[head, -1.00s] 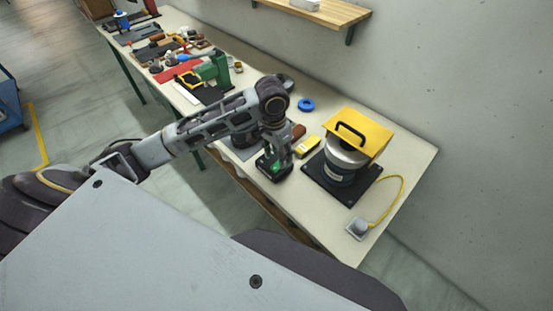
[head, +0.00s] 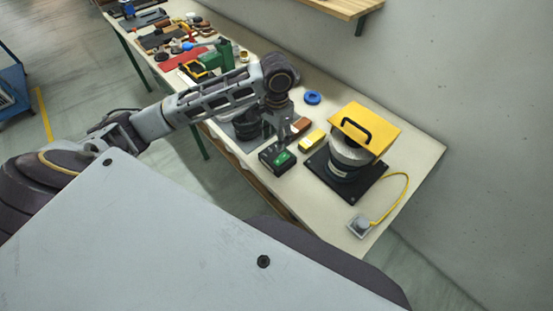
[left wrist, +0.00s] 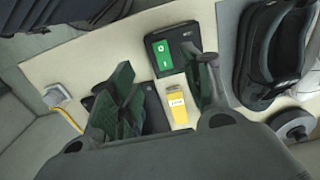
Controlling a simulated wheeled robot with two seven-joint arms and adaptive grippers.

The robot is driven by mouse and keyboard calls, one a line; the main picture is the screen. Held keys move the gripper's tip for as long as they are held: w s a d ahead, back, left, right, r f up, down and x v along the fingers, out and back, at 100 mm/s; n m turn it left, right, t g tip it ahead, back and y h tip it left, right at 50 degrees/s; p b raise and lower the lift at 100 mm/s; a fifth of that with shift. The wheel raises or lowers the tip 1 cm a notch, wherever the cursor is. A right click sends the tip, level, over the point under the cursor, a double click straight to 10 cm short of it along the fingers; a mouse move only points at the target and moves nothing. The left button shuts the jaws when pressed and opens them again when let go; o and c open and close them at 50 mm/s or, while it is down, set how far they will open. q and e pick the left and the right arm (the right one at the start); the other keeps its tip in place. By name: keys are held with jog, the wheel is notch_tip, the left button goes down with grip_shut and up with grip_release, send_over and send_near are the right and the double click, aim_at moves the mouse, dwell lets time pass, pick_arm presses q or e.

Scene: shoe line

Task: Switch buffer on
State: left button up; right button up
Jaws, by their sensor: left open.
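A black switch box (head: 278,160) with a green rocker stands on the bench just in front of my left gripper in the head view. In the left wrist view the green rocker (left wrist: 171,58) shows the marks O and I; which side is pressed I cannot tell. The buffer (head: 349,158) is a grey drum on a black base plate under a yellow hood with a black handle. My left gripper (left wrist: 160,97) is open and empty, its green fingers spread near the switch box. Contact with the box is not clear. My right gripper is not in view.
A yellow block (head: 312,140) lies between the switch box and the buffer. A grey socket box (head: 360,226) with a yellow cable sits near the bench's front edge. A blue ring (head: 312,98) lies behind. A dark shoe (left wrist: 265,50) shows beside the box in the wrist view.

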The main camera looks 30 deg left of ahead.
aim_at(276, 163)
pick_arm(q)
notch_tip(276, 163, down, 13)
jog(key=shift+r+p, duration=0.1)
jog(key=shift+p, duration=0.55)
jog(key=shift+c, duration=0.2)
